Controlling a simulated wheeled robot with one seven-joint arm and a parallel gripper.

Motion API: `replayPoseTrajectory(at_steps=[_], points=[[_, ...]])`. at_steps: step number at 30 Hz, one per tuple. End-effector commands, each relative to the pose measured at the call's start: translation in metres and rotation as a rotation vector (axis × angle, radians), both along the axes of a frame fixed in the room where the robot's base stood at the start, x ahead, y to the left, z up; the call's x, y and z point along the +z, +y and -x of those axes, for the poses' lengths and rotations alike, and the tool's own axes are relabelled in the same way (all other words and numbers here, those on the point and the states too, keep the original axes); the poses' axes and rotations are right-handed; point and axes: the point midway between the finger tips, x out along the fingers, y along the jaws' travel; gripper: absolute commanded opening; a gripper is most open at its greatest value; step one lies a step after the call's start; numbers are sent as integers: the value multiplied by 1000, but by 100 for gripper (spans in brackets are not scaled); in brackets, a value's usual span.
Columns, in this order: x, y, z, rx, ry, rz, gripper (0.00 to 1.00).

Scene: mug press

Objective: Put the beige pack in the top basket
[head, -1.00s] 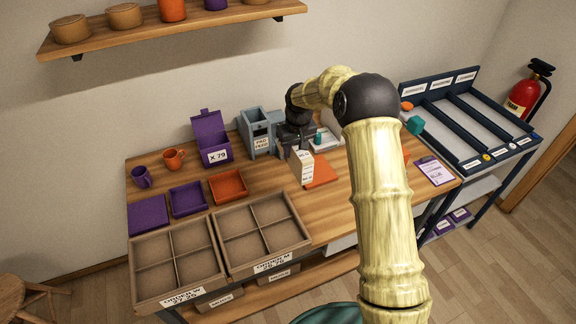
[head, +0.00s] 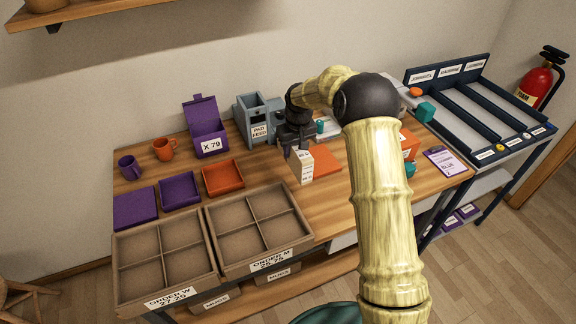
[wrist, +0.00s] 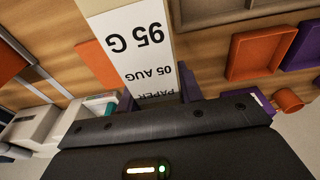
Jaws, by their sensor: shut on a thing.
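The beige pack (head: 302,164) has a white label and stands roughly upright in the head view, over the wooden table at the left edge of an orange mat. In the wrist view the beige pack (wrist: 135,45) reads "95 G", "05 AUG" and "PAPER", upside down. My gripper (head: 293,146) is shut on the pack's upper end. The wrist view shows the gripper (wrist: 160,98) at the pack's near end, its fingertips partly hidden. I cannot tell whether the pack touches the table. I cannot make out which thing is the top basket.
Two brown divided crates (head: 208,238) fill the table's front left. Behind them are a purple tray (head: 180,190), an orange tray (head: 222,178) and a purple box (head: 207,130). A grey pad feeder (head: 258,120) stands close behind the gripper. A blue rack (head: 470,110) is at right.

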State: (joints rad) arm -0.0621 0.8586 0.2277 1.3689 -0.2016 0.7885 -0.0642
Motion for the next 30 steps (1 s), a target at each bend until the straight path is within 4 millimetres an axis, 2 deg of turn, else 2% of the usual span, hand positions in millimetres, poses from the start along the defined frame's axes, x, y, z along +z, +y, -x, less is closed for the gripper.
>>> replayPoseTrajectory(at_steps=[11,14,21,24,30], points=[[-2,0,0,0,-2,-1,3],[-13,0,0,0,2,1,3],[-53,0,0,1,1,0,3],[-61,1,0,1,-2,-1,3],[-62,0,-1,0,-3,0,3]])
